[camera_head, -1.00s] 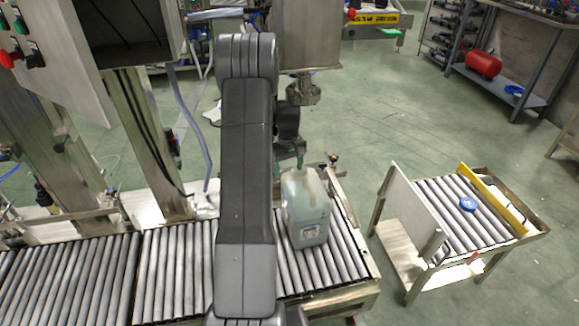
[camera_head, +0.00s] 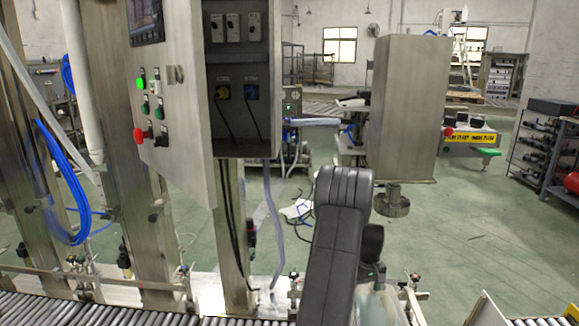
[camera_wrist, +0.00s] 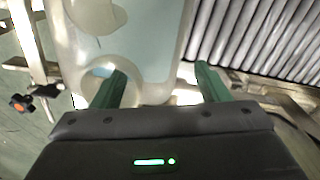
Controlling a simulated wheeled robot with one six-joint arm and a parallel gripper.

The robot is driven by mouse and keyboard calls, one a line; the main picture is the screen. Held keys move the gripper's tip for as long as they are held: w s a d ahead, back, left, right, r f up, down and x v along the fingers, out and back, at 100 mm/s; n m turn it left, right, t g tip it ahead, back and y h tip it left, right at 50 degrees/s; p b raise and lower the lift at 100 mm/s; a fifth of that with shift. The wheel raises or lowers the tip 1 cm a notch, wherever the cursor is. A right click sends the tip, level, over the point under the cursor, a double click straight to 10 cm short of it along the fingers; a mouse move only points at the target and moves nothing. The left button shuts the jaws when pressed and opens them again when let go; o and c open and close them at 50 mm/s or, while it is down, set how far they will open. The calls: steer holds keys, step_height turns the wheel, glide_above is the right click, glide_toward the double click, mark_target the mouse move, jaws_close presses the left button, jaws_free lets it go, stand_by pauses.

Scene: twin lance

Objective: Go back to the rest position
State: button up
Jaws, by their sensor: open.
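My gripper (camera_wrist: 158,78) shows in the wrist view with its two green fingers spread apart and nothing clamped between them. A pale translucent jug (camera_wrist: 150,45) fills the top middle of that view, just beyond the fingers. The left finger overlaps a rounded opening by the jug's handle; I cannot tell whether it touches. In the head view my dark arm rises at the lower middle, and the jug (camera_head: 374,308) is cut off by the bottom edge behind it. The gripper there is mostly hidden by the arm.
The roller conveyor (camera_head: 95,312) runs along the bottom. Green floor (camera_head: 480,235) is open at right. A white panel (camera_head: 492,310) shows at lower right.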

step_height(320, 180, down, 3)
steer(key=shift+b, duration=0.55)
steer(key=shift+s+r+n, duration=0.2)
steer(key=shift+r+n, duration=0.1)
steer(key=shift+w+r+p, duration=0.1)
steer(key=shift+r+p, duration=0.3)
steer(key=shift+p, duration=0.15)
step_height(320, 180, up, 7)
steer(key=p, duration=0.4)
steer(key=shift+f, duration=0.15)
steer(key=shift+w, duration=0.1)
steer(key=shift+w, duration=0.1)
